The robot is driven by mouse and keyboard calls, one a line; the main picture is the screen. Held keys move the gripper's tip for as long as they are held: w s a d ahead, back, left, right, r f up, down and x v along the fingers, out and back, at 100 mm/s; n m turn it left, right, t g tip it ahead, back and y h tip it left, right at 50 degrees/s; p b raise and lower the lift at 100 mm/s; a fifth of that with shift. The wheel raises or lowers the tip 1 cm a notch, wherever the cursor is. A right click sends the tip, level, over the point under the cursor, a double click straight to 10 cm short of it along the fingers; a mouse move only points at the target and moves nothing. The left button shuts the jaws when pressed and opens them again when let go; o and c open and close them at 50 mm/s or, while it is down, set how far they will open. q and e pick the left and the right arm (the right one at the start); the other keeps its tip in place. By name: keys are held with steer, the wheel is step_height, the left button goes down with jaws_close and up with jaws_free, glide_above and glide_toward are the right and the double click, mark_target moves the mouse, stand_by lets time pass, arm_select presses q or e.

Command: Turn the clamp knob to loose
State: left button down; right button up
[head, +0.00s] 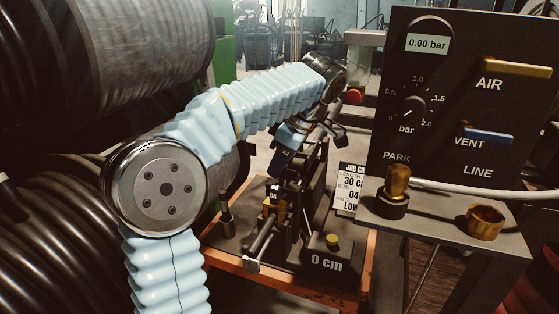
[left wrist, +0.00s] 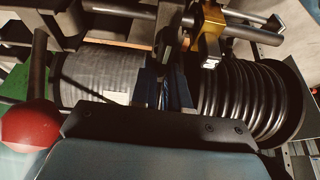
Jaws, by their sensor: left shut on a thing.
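My left arm reaches across the head view, and its gripper (head: 284,160) points down at the top of the black crimper (head: 308,205). In the left wrist view the two dark fingers of my left gripper (left wrist: 165,88) are shut on a dark, flat piece (left wrist: 168,45), which I take to be the clamp knob. The fingers hide most of it, so its turn position cannot be read. A brass-coloured part (left wrist: 210,40) sits just right of the fingers. My right gripper is in neither view.
The crimper stands on an orange-edged bench (head: 225,260) with a yellow button (head: 332,240) and a "0 cm" readout. A black gauge panel (head: 455,100) stands right. Large hose reels (head: 110,50) crowd the left. A red ball (left wrist: 30,125) shows in the left wrist view.

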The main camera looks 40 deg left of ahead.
arm_select(q)
steer(key=shift+n, duration=0.3)
steer(key=c, duration=1.1)
jaws_free()
